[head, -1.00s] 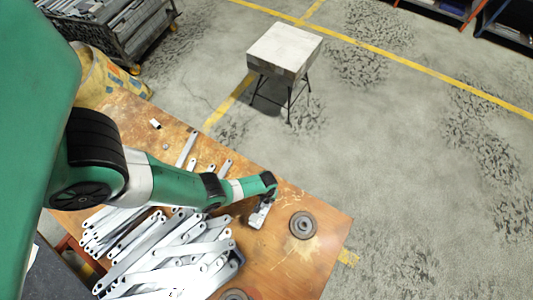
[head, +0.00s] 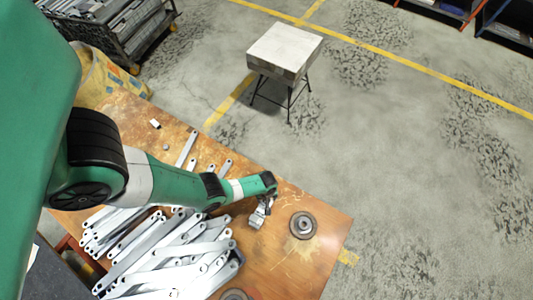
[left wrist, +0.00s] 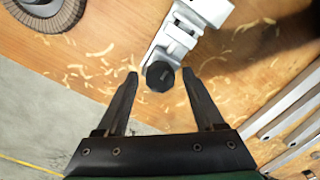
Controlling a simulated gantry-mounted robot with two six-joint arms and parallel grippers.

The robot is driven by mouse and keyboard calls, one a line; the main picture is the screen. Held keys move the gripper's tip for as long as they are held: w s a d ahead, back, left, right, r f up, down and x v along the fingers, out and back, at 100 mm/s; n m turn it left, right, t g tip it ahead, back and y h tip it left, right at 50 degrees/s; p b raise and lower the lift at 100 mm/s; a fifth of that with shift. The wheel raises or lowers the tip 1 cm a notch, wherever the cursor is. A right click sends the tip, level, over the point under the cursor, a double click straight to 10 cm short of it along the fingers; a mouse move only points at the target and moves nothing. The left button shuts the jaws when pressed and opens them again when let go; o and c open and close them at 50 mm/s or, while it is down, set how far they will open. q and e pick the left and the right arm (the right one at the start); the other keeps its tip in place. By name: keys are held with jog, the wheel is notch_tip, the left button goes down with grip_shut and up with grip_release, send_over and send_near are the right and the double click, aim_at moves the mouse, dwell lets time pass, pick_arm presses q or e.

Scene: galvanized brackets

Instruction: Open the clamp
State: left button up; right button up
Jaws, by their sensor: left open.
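The clamp is a light grey metal piece with a round black knob on its near end. In the left wrist view its grey body (left wrist: 180,38) reaches to the top edge, and the knob (left wrist: 160,76) faces me. In the head view the clamp (head: 257,219) lies on the table just below my left gripper (head: 267,201). My left gripper (left wrist: 160,73) is open. In the left wrist view the knob appears between its two fingertips, with a gap on each side. I cannot tell how far the tips are above the knob. My right gripper is not in view.
A pile of galvanized brackets (head: 180,250) lies left of the clamp on the wooden table (head: 290,260). A round grey disc (head: 303,225) lies right of it. Wood shavings are scattered around. A stool (head: 284,52) stands on the floor beyond the table.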

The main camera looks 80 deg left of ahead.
pick_arm(q)
jog(key=m, duration=0.4)
jog(key=shift+m, duration=0.4)
jog(key=m, duration=0.4)
jog(key=shift+m, duration=0.3)
jog(key=m, duration=0.8)
jog(key=shift+m, duration=0.3)
grip_shut()
